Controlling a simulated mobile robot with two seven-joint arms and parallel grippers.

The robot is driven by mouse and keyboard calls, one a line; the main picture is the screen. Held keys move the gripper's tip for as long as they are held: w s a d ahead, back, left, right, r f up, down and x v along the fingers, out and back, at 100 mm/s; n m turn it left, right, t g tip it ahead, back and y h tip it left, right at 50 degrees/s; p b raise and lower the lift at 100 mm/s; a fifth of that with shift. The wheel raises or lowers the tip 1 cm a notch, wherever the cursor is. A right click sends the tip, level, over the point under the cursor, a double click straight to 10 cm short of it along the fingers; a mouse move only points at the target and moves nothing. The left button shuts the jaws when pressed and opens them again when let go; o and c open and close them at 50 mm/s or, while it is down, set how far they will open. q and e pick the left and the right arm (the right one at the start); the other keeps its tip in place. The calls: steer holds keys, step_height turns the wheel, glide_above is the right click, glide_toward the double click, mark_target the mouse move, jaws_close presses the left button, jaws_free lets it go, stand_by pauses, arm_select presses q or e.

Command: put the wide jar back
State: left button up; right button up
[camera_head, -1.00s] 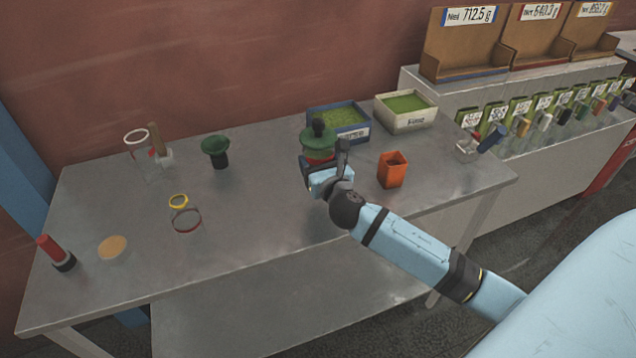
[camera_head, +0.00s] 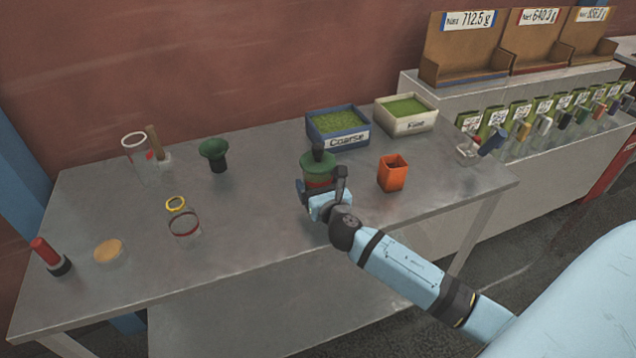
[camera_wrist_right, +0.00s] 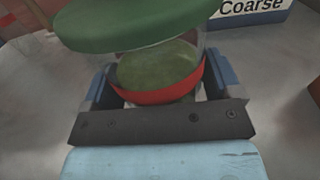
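A wide glass jar (camera_head: 318,184) with a red band and green contents is between the fingers of my right gripper (camera_head: 322,190). A wide green top with a dark knob (camera_head: 317,161) sits over the jar. In the right wrist view the jar's red band (camera_wrist_right: 165,94) is between the two fingers of the gripper (camera_wrist_right: 158,95), and the green top (camera_wrist_right: 135,22) is above it, slightly tilted in the picture. I cannot tell whether the jar's base touches the table. My left gripper is not in view.
Behind the jar stand the Coarse tray (camera_head: 340,140) and the Fine tray (camera_head: 410,125). An orange container (camera_head: 392,174) is to the right. To the left are a green funnel (camera_head: 214,153), a clear red-banded vessel (camera_head: 185,226) and a yellow ring (camera_head: 175,203). The table's front middle is clear.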

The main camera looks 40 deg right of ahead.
steer(key=shift+o, duration=0.2)
steer(key=shift+r, duration=0.25)
steer(key=v, duration=1.2)
steer(key=shift+b, duration=0.35)
steer(key=shift+f, duration=0.1)
